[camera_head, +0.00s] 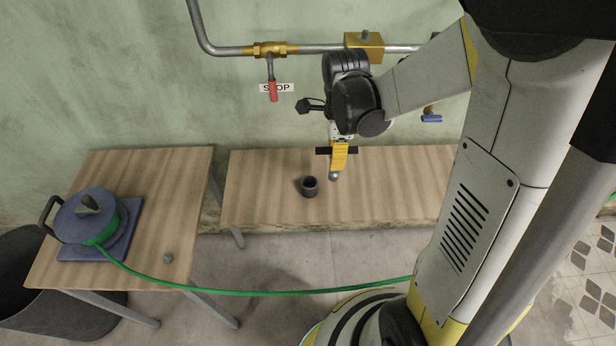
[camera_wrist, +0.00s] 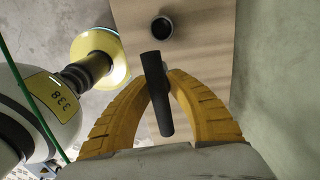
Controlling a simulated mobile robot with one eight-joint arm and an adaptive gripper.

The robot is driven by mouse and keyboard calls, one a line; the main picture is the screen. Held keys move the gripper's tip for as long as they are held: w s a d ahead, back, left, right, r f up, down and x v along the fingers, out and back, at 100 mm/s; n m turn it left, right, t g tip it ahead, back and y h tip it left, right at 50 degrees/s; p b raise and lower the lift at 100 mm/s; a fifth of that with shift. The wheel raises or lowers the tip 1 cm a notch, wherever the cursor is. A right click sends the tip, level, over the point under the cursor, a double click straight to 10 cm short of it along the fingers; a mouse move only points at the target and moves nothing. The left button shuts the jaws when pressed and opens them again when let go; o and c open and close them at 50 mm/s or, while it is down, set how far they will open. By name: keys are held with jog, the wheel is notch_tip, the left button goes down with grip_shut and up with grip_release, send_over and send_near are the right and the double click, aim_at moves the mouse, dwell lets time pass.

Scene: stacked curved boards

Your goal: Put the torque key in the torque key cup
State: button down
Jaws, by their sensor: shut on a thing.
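My gripper (camera_head: 337,167) is over the right-hand wooden table, its yellow fingers pointing down. In the wrist view, my gripper (camera_wrist: 172,78) is closed around the torque key (camera_wrist: 156,88), a dark rod lying tilted between the fingers. A dark bar also crosses the fingers in the head view, with a small grey rounded piece at their tips; I cannot tell clearly how these join. The torque key cup (camera_head: 309,187), small, dark and round, stands upright on the table, left of my gripper. It shows its open top in the wrist view (camera_wrist: 162,28), beyond the key's far end and apart from it.
The right-hand table (camera_head: 260,180) is otherwise mostly bare. A left table (camera_head: 165,215) carries a blue hose reel (camera_head: 87,216) and a small grey piece (camera_head: 168,258). A green hose (camera_head: 260,293) crosses in front. A pipe with a red-handled valve (camera_head: 272,88) runs along the wall behind.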

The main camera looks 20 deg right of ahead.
jog(key=shift+w+a+f+b, duration=0.6)
jog(key=shift+a+f, duration=0.3)
jog(key=shift+f, duration=0.4)
jog(key=shift+w+a+f+b, duration=0.55)
jog(key=shift+a+f, duration=0.4)
jog(key=shift+f, duration=0.4)
jog(key=shift+w+a+f+b, duration=0.6)
jog(key=shift+a+f, duration=0.3)
jog(key=shift+f, duration=0.4)
jog(key=shift+s+f, duration=0.1)
jog(key=shift+f+b, duration=0.15)
jog(key=shift+b, duration=0.15)
jog(key=c, duration=1.4)
grip_release()
jog(key=shift+o, duration=0.2)
